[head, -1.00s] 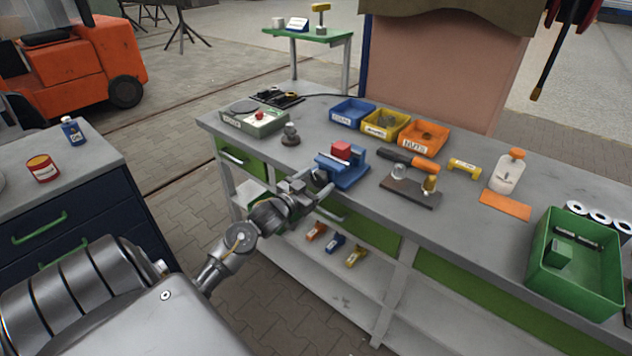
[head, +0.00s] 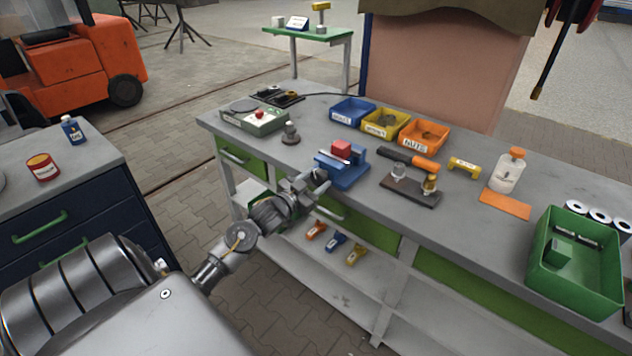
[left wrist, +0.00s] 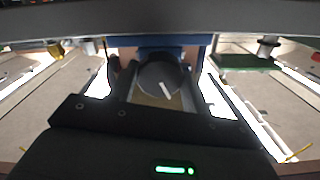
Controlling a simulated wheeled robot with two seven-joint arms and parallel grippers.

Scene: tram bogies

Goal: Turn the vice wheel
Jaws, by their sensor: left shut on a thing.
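In the left wrist view the wheel (left wrist: 160,80) is a round grey disc with a white mark slanting down to the right. My left gripper (left wrist: 158,92) is shut on the wheel, with its fingers on both sides of the rim. My right gripper is not in view.
On the workbench (head: 460,215), blue, yellow and orange bins (head: 424,136) stand behind the vice. An orange-handled tool (head: 408,159) and a dark plate (head: 410,190) lie to its right. A green crate (head: 535,280) is at the right.

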